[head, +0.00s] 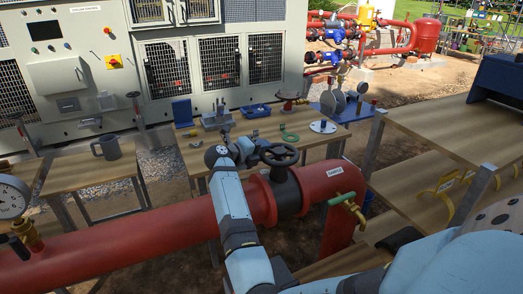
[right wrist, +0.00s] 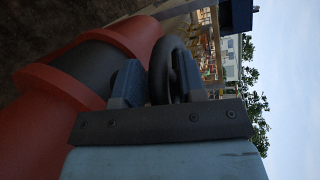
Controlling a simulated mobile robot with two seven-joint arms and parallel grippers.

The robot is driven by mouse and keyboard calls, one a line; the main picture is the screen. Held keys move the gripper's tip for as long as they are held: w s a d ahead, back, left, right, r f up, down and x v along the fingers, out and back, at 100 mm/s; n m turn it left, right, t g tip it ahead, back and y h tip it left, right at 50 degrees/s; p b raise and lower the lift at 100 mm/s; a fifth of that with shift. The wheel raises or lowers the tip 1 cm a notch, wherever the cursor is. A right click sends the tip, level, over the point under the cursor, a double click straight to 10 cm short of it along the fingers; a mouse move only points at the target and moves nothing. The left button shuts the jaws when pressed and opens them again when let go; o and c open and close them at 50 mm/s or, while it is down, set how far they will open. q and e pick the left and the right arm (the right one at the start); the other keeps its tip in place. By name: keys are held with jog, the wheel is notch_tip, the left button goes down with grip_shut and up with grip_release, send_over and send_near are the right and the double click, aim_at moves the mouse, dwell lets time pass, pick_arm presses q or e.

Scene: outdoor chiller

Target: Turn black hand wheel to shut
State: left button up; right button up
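The black hand wheel (head: 279,155) tops a dark valve body (head: 290,192) set in a thick red pipe (head: 180,232). My right gripper (head: 250,151) reaches the wheel's left side from the left. In the right wrist view, the wheel's rim (right wrist: 164,65) stands between the two fingers of my right gripper (right wrist: 158,85), close to both. I cannot tell whether they press on it. My left gripper is not in view.
A wooden table (head: 200,160) with small tools and fittings stands behind the pipe. A pressure gauge (head: 12,198) is at the left edge. A green-handled tap (head: 343,199) sits on the pipe's right end. Wooden shelves (head: 435,120) fill the right side.

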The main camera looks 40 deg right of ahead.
grip_shut()
jog(key=m+g+b, duration=0.1)
jog(key=g+b, duration=0.1)
jog(key=d+m+g+y+b, duration=0.1)
jog(key=b, duration=0.2)
jog(key=d+m+g+b, duration=0.1)
jog(key=m+g+b, duration=0.1)
jog(key=b, duration=0.1)
jog(key=shift+w+d+f+g, duration=0.1)
jog(key=shift+w+f+g, duration=0.2)
jog(key=shift+w, duration=0.05)
jog(key=shift+d+r+m+g+y+b, duration=0.2)
jog(key=shift+m+g+y+b, duration=0.15)
jog(key=shift+m+g+b, duration=0.15)
jog(key=shift+d+r+m+g+y+b, duration=0.1)
jog(key=shift+d+m+g+y+b, duration=0.05)
jog(key=shift+m+g+y+b, duration=0.35)
jog(key=shift+o, duration=1.5)
grip_release()
jog(key=shift+d, duration=0.1)
jog(key=b+v, duration=0.3)
jog(key=v, duration=1.1)
jog(key=shift+f, duration=0.2)
